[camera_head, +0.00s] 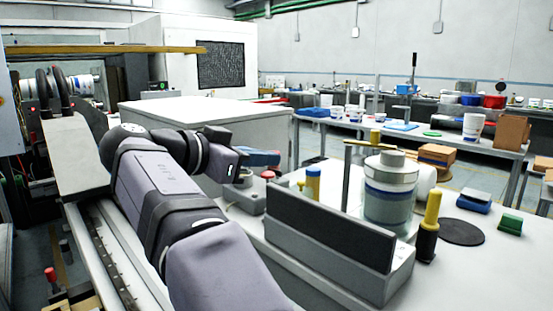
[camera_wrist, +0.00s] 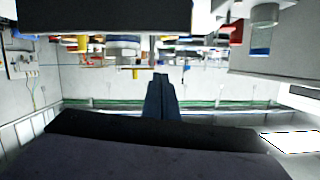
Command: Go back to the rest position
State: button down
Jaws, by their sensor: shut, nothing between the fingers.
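My gripper (camera_wrist: 161,80) shows in the wrist view as two dark blue fingers side by side, shut together with nothing between them. In the head view my arm reaches from the bottom toward the middle, and its end is raised behind and left of the label magazine. The label magazine (camera_head: 285,240) is a grey base on the white table with a long upright black panel (camera_head: 340,228). The wrist picture looks upside down, with a large dark slab across its top edge. The gripper touches nothing that I can make out.
A large clear jar with a grey lid (camera_head: 388,190) stands behind the magazine. A yellow-topped black post (camera_head: 430,225) stands at its right end. A black disc (camera_head: 461,231) and a green block (camera_head: 510,224) lie further right. A white cabinet (camera_head: 210,110) stands behind my arm.

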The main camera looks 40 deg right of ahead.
jog(key=shift+a, duration=0.2)
jog(key=w+a+f+n+t+y+p, duration=0.25)
jog(key=a+f+n+y+p, duration=0.6)
jog(key=f+n+p, duration=0.6)
jog(key=s+a+f+n+g+y+p, duration=0.1)
jog(key=s+a+f+n+y+p, duration=0.1)
jog(key=s+a+p, duration=0.5)
jog(key=s+a+f+n+g+y+p, duration=0.2)
jog(key=s+a+y+p, duration=0.2)
jog(key=s+a+p, duration=0.3)
jog(key=shift+s+a+f+p, duration=0.15)
jog(key=shift+a+f+p, duration=0.2)
jog(key=shift+a+p, duration=0.65)
